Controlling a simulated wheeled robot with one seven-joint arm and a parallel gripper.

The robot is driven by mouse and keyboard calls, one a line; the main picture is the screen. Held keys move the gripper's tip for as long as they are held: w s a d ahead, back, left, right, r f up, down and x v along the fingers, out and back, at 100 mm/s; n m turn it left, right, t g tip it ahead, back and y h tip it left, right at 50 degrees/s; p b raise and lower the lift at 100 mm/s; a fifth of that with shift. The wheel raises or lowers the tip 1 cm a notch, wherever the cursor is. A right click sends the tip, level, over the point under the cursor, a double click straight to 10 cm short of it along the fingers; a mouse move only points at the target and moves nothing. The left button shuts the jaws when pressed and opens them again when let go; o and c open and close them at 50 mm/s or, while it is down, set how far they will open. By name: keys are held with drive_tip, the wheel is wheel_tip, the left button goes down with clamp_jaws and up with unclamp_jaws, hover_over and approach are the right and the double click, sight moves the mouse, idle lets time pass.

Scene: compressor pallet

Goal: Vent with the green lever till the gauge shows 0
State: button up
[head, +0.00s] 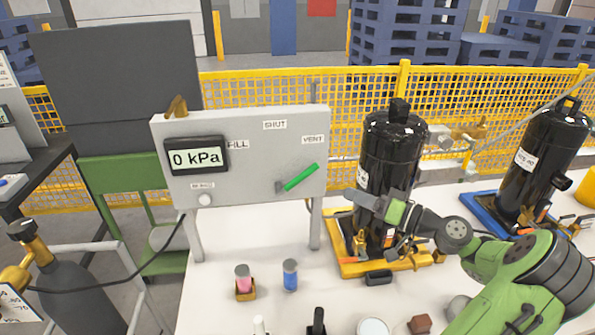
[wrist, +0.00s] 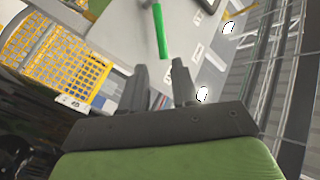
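The gauge (head: 195,157) on the grey panel (head: 240,125) reads 0 kPa in the head view. The green lever (head: 301,177) is on the panel's lower right and slants up to the right, its tip just below the VENT label (head: 312,139). My gripper (head: 352,203) is to the right of the lever, in front of a black compressor, and apart from the lever. In the wrist view, my gripper's two fingers (wrist: 159,66) are apart with nothing between them. The lever also shows there (wrist: 161,30), beyond the fingertips.
A black compressor (head: 390,150) on a yellow base stands close behind my gripper. Another (head: 545,150) stands on a blue base at the right. A pink-topped canister (head: 243,278) and a blue canister (head: 290,275) stand on the white table below the panel.

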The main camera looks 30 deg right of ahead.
sight(302, 180)
drive_tip(key=b+x, duration=0.1)
drive_tip(key=x, duration=1.4)
drive_tip(key=shift+a, duration=0.2)
clamp_jaws()
